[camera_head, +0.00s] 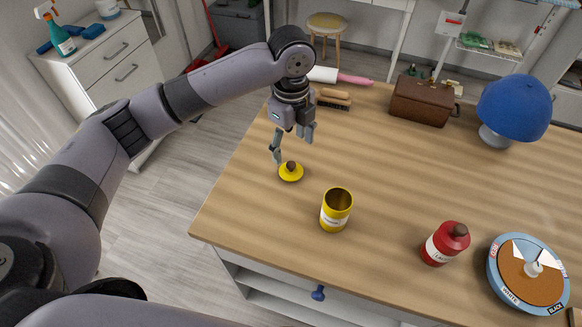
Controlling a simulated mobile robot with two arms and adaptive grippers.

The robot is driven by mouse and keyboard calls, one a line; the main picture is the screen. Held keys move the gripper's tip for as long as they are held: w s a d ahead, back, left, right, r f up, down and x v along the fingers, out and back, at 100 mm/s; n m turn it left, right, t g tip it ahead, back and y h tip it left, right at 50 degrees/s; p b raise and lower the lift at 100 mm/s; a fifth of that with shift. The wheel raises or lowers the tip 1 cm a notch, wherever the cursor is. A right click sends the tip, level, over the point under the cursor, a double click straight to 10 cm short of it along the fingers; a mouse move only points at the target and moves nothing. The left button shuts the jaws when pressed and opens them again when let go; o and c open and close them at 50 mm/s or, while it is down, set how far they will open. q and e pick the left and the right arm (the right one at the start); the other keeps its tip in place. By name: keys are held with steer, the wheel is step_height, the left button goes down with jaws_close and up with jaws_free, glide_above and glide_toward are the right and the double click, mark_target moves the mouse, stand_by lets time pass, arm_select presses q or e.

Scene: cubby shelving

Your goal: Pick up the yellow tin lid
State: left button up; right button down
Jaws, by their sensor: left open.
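The yellow tin lid (291,174) lies flat on the wooden table, with a brown knob on top. A yellow tin (336,210) with a white label stands upright and uncovered nearer the table's front edge. My left gripper (292,147) points down over the table, just above and behind the lid. Its fingers are spread apart with nothing between them. One finger hangs low at the left side, close to the lid; I cannot tell whether it touches. My right gripper is not in view.
A red tin (446,243) and a round disc game (528,273) stand to the right. A brush (334,98), a brown case (422,101) and a blue cap on a stand (514,107) are at the back. The table (400,170) is clear in the middle.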

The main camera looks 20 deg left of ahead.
mark_target(291, 164)
arm_select(q)
steer(key=f, duration=0.3)
steer(key=shift+w+f, duration=0.1)
steer(key=shift+w, duration=0.1)
steer(key=shift+f, duration=0.6)
steer(key=shift+f+p, duration=0.25)
steer(key=shift+p, duration=0.15)
step_height(291, 164, down, 4)
steer(key=shift+w+a+r+p, duration=0.1)
steer(key=shift+w+r+p, duration=0.05)
steer(key=shift+p, duration=0.4)
steer(key=shift+f, duration=0.5)
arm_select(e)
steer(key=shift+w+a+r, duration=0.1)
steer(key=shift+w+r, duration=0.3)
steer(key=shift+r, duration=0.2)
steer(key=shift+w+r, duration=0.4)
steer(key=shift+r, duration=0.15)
arm_select(q)
steer(key=shift+c, duration=0.5)
steer(key=c, duration=0.7)
